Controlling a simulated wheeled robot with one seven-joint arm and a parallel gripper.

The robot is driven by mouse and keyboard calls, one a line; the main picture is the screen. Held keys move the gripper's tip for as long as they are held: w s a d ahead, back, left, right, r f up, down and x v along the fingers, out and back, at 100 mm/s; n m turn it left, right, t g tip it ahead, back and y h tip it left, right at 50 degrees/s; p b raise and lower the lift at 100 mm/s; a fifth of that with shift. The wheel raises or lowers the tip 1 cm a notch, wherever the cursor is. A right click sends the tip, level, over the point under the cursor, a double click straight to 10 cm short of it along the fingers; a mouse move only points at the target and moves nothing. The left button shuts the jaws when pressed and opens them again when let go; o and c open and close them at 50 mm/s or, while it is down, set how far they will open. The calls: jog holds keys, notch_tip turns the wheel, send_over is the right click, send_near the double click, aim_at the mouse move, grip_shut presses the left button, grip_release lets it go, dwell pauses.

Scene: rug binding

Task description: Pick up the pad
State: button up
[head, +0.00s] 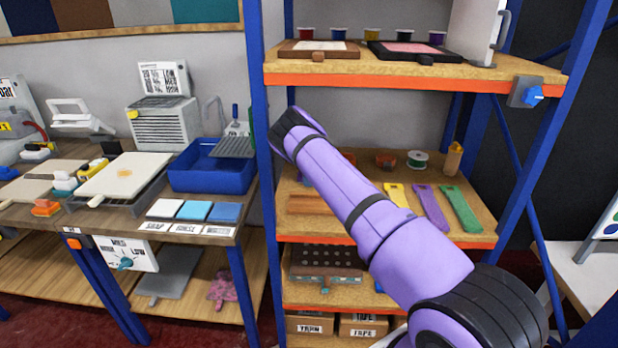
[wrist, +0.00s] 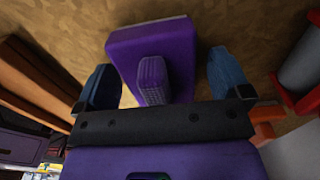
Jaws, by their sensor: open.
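A purple block with a ribbed raised grip (wrist: 153,80), which looks like the pad, lies on a wooden surface in the wrist view. My gripper (wrist: 162,60) is open, with one dark blue finger on each side of the block. Gaps show between the fingers and the grip, and I cannot tell whether either finger touches the block. The block's near end is hidden by my gripper's body. In the head view my purple arm reaches across the shelving, and neither the gripper nor this block can be made out there.
In the wrist view, brown bars (wrist: 40,85) lie left and a grey roll with red ends (wrist: 302,65) lies right. In the head view, the rack's middle shelf holds yellow (head: 396,194), purple (head: 431,207) and green (head: 462,208) strips. Blue posts and an upper shelf (head: 400,77) bound the space.

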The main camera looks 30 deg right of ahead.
jog(key=shift+c, duration=0.3)
jog(key=c, duration=1)
jog(key=shift+r, duration=0.1)
notch_tip(320, 180, up, 10)
jog(key=shift+f, duration=0.1)
